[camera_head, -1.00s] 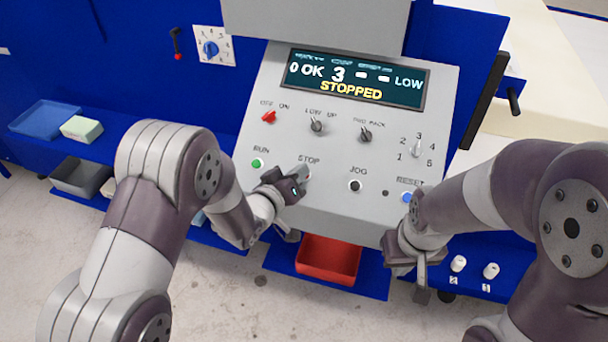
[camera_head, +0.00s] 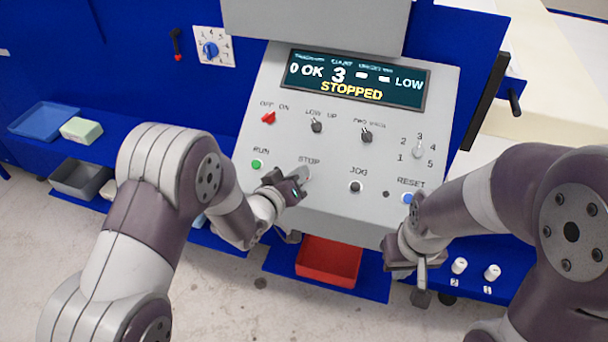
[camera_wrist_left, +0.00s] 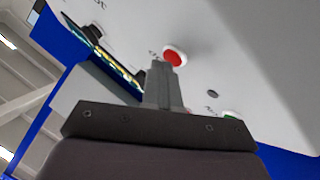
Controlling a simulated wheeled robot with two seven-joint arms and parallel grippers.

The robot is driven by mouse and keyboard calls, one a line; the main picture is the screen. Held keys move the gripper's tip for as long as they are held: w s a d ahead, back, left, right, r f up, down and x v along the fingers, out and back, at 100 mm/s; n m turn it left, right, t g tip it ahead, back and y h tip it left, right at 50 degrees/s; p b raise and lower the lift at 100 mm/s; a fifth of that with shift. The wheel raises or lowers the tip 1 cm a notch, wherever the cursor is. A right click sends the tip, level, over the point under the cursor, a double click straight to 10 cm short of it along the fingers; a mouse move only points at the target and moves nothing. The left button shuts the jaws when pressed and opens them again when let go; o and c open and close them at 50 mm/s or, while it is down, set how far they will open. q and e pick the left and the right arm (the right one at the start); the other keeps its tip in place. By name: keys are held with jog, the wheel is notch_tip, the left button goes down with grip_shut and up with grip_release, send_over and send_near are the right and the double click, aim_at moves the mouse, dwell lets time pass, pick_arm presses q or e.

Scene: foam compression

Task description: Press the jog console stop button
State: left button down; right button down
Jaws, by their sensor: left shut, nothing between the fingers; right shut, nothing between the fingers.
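The grey jog console (camera_head: 330,205) has a STOP label (camera_head: 309,160) above its stop button. In the head view my left gripper (camera_head: 302,178) is shut and empty, with its tip at the button and covering most of it. In the left wrist view the red stop button (camera_wrist_left: 174,57) with its white rim shows just beyond the tip of my shut left gripper (camera_wrist_left: 163,75). I cannot tell whether they touch. The display (camera_head: 355,80) reads "STOPPED". My right gripper (camera_head: 422,278) is shut and empty, pointing down below the console's lower right edge.
The green RUN button (camera_head: 257,164) is left of STOP; the black JOG button (camera_head: 355,187) and blue RESET button (camera_head: 407,198) are to the right. Knobs sit above. A red tray (camera_head: 328,262) lies below the console. Two white cylinders (camera_head: 475,268) stand at right.

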pick_arm(q)
jog(key=shift+f, duration=0.1)
dwell(0.3)
jog(key=shift+s+r+p, duration=0.2)
jog(key=shift+r+p, duration=0.2)
jog(key=shift+r, duration=0.15)
jog(key=shift+s+a+r, duration=0.1)
jog(key=shift+s+r, duration=0.05)
jog(key=shift+s, duration=0.05)
jog(key=shift+s+r+p, duration=0.1)
jog(key=shift+r+p, duration=0.45)
jog(key=s+r+p, duration=0.2)
jog(key=r, duration=0.1)
jog(key=shift+s+a+r+p, duration=0.1)
jog(key=shift+a+p, duration=0.2)
jog(key=shift+a, duration=0.1)
